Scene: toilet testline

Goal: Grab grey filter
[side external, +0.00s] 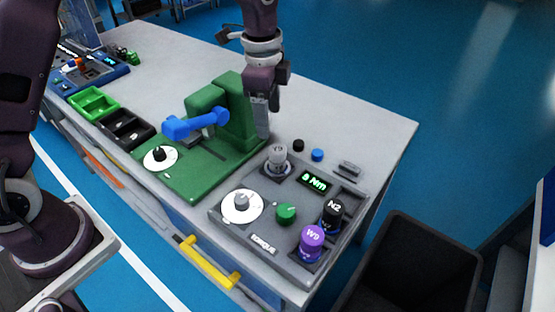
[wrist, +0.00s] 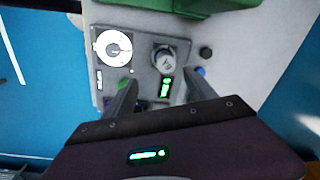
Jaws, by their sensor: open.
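The grey filter, a short grey cylinder (side external: 277,158), stands upright in a holder at the back corner of the grey torque panel (side external: 265,238). In the wrist view the grey filter (wrist: 164,61) is seen from above, ahead of the fingertips. My gripper (side external: 262,128) is above and just behind the grey filter, pointing down, with nothing held. In the wrist view my open gripper (wrist: 160,88) has its two fingers apart, on either side of the lit display. I see no contact with the filter.
A black N2 cylinder (side external: 332,216) and a purple cylinder (side external: 312,240) stand on the panel's right side. A green fixture (side external: 205,165) with a blue handle (side external: 195,124) is beside the panel. Small black and blue caps (side external: 317,155) lie behind it. A dark bin (side external: 415,270) stands right.

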